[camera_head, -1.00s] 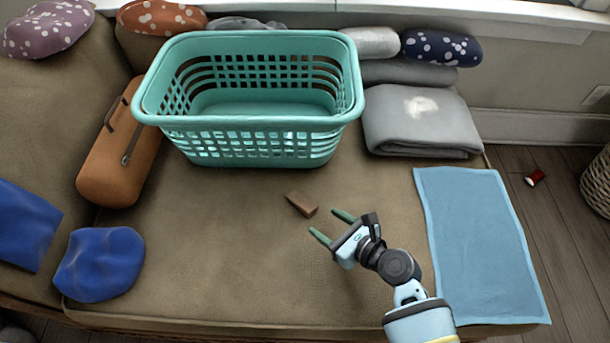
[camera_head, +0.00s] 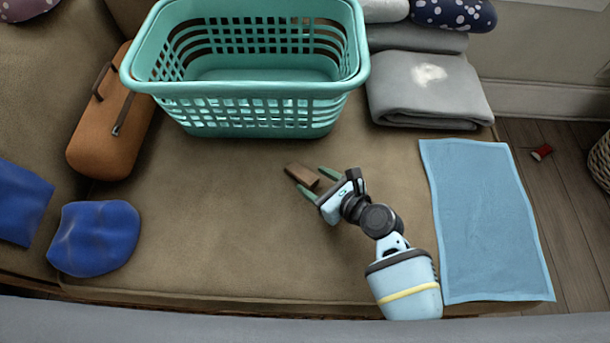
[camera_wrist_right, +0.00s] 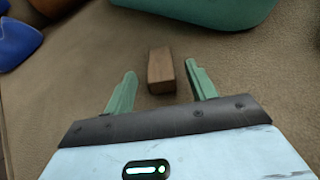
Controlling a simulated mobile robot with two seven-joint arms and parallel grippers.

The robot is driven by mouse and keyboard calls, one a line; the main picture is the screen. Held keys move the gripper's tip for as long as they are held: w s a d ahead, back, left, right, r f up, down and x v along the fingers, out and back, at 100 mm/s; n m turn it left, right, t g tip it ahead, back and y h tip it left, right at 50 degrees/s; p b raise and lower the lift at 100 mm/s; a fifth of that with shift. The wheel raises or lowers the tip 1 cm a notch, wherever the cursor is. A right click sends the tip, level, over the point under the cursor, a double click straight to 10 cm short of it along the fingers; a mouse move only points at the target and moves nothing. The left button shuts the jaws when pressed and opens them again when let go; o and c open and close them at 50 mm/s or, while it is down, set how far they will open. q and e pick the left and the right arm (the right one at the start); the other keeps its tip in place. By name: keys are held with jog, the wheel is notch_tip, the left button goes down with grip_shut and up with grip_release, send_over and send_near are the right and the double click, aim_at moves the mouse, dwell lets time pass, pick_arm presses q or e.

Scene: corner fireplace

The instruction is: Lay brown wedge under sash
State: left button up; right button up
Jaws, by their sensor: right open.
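The brown wedge (camera_head: 302,174) lies on the tan seat cushion, in front of the teal basket. In the right wrist view the wedge (camera_wrist_right: 161,70) sits between the two green fingers. My right gripper (camera_head: 317,182) is open, with a finger on either side of the wedge's near part and a gap on each side. The right wrist view also shows the open right gripper (camera_wrist_right: 159,82). My left gripper is in neither view. No window sash can be made out in the current views.
The teal laundry basket (camera_head: 245,107) stands just behind the wedge. A blue cloth (camera_head: 487,220) and folded grey blankets (camera_head: 430,92) lie at right. An orange-brown case (camera_head: 108,135) and blue cushion (camera_head: 93,238) are at left. The cushion's front middle is clear.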

aim_at(310, 177)
jog(key=shift+b+x, duration=0.4)
jog(key=shift+x, duration=0.85)
jog(key=shift+w+a+f, duration=0.15)
jog(key=shift+f, duration=0.05)
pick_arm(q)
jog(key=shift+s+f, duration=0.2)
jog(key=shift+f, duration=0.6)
pick_arm(e)
jog(key=shift+c, duration=0.2)
jog(key=c, duration=1)
notch_tip(310, 177, up, 10)
jog(key=p, duration=0.5)
jog(key=shift+f, duration=0.25)
pick_arm(q)
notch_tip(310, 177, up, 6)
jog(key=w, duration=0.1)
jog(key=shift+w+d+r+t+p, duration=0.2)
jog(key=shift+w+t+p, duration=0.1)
jog(key=shift+p, duration=0.15)
pick_arm(e)
jog(key=shift+r, duration=0.3)
